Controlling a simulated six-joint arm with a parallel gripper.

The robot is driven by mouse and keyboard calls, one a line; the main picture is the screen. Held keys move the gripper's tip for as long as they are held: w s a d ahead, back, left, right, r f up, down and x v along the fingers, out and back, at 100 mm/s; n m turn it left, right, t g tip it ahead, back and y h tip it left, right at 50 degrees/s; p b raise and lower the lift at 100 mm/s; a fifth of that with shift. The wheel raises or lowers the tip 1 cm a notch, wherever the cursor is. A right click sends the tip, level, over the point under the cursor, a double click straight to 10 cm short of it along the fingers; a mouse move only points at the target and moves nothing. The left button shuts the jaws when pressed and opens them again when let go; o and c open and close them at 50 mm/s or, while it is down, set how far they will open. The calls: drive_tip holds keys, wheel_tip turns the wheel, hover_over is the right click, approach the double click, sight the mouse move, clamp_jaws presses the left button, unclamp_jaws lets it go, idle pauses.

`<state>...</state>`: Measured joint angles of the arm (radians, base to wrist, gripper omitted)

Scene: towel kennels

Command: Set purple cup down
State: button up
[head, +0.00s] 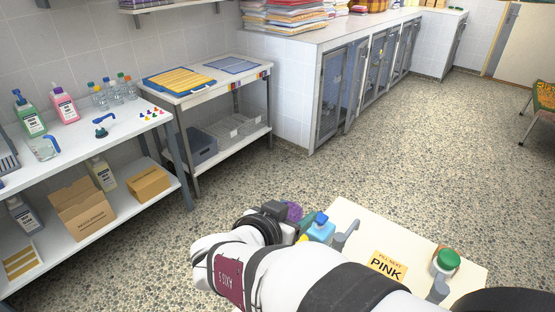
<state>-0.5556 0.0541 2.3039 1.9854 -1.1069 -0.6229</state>
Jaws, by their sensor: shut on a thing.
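The purple cup (294,211) shows as a small purple shape at the end of my arm, near the middle of the head view. My gripper (282,212) is shut on it, and the dark gripper body and wrist hide much of the cup. The cup appears to be held above the speckled floor, beside the cream board (345,212). How upright the cup is cannot be told.
At left stands a white shelf table (75,148) with bottles. A white table (207,78) holds yellow and blue mats. Kennels (365,83) line the back.

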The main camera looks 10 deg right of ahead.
drive_tip(key=s+d+f+m+g+h, duration=0.2)
drive_tip(key=d+f+m+g, duration=0.15)
drive_tip(key=d, duration=0.35)
drive_tip(key=s+d+f+m+g+h, duration=0.1)
drive_tip(key=d+f+m+g, duration=0.1)
drive_tip(key=d+m+g, duration=0.45)
drive_tip(key=s+d+f+m+g+h, duration=0.2)
drive_tip(key=d+f+m, duration=0.1)
drive_tip(key=d, duration=0.6)
wheel_tip(320, 180, down, 18)
drive_tip(key=shift+f, duration=0.15)
drive_tip(key=shift+f, duration=0.1)
drive_tip(key=o, duration=1.1)
drive_tip(key=shift+c, duration=0.2)
drive_tip(key=v, duration=1.2)
drive_tip(key=shift+w, duration=0.2)
